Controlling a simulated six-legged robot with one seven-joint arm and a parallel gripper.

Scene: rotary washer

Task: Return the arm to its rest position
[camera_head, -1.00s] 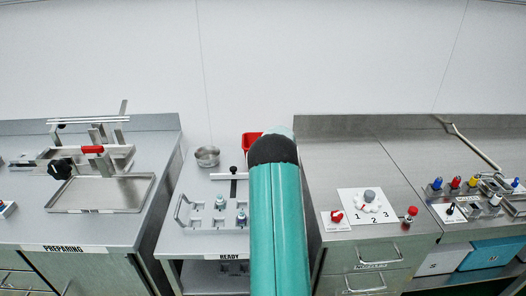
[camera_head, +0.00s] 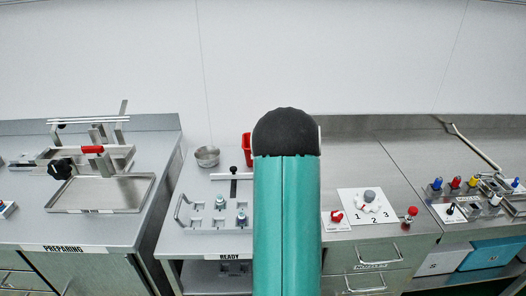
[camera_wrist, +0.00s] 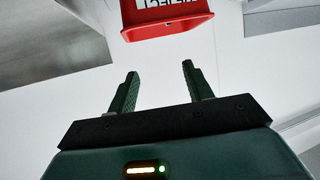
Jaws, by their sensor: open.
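My gripper (camera_wrist: 158,78) shows in the wrist view with its two dark green fingers apart and nothing between them. My gripper is not visible in the head view. The red container (camera_head: 246,146) shows there only as a sliver beside the arm.
The left bench (camera_head: 110,228) holds a metal tray (camera_head: 140,196) and a red-handled fixture. The lower cart (camera_head: 200,244) has a rack and a metal bowl (camera_head: 207,157). The right bench (camera_head: 350,160) carries a numbered dial panel (camera_head: 352,209) and several coloured fittings.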

